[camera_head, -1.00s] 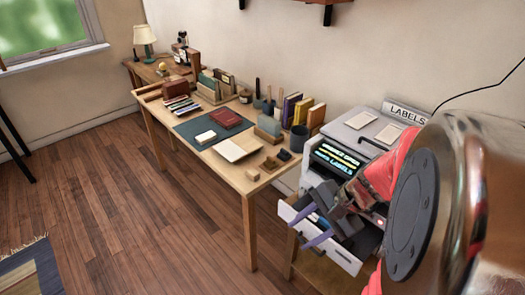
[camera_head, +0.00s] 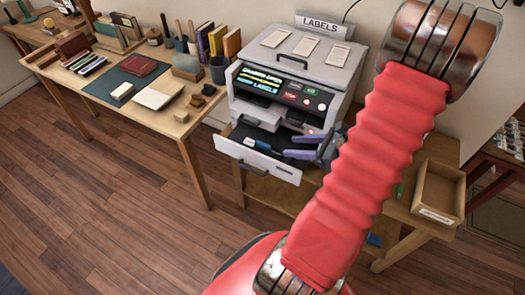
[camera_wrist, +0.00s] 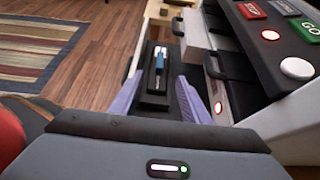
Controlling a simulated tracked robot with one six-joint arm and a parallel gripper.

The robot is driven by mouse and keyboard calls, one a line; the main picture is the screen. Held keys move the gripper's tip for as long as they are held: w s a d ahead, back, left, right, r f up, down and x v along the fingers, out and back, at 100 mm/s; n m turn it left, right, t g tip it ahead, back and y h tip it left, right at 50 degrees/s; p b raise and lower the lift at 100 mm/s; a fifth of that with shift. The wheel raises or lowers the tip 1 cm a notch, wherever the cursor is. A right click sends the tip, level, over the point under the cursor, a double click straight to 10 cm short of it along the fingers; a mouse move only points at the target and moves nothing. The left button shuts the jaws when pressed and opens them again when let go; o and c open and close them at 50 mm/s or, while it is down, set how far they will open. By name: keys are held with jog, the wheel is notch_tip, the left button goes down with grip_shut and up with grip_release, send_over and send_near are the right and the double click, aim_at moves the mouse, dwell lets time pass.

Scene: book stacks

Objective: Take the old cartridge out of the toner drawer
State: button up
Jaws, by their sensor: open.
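The toner drawer (camera_head: 255,161) is pulled out from the front of the grey label printer (camera_head: 318,68). The old cartridge (camera_head: 258,144), dark with a blue grip on top, lies in the drawer. In the wrist view the cartridge (camera_wrist: 157,82) shows ahead, between the lines of my two purple fingers. In the wrist view my gripper (camera_wrist: 158,92) has nothing clamped. I cannot tell whether a finger touches the cartridge.
A desk (camera_head: 190,122) with books, a mug and blocks is at left. The wood floor (camera_head: 130,210) in front is clear. In the wrist view, lit buttons (camera_wrist: 297,68) sit close at right.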

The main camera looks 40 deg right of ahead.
aim_at(267, 145)
jog(key=shift+w, duration=0.1)
jog(key=shift+x, duration=4.1)
jog(key=shift+x, duration=2.75)
jog(key=shift+c, duration=0.2)
jog(key=c, duration=1)
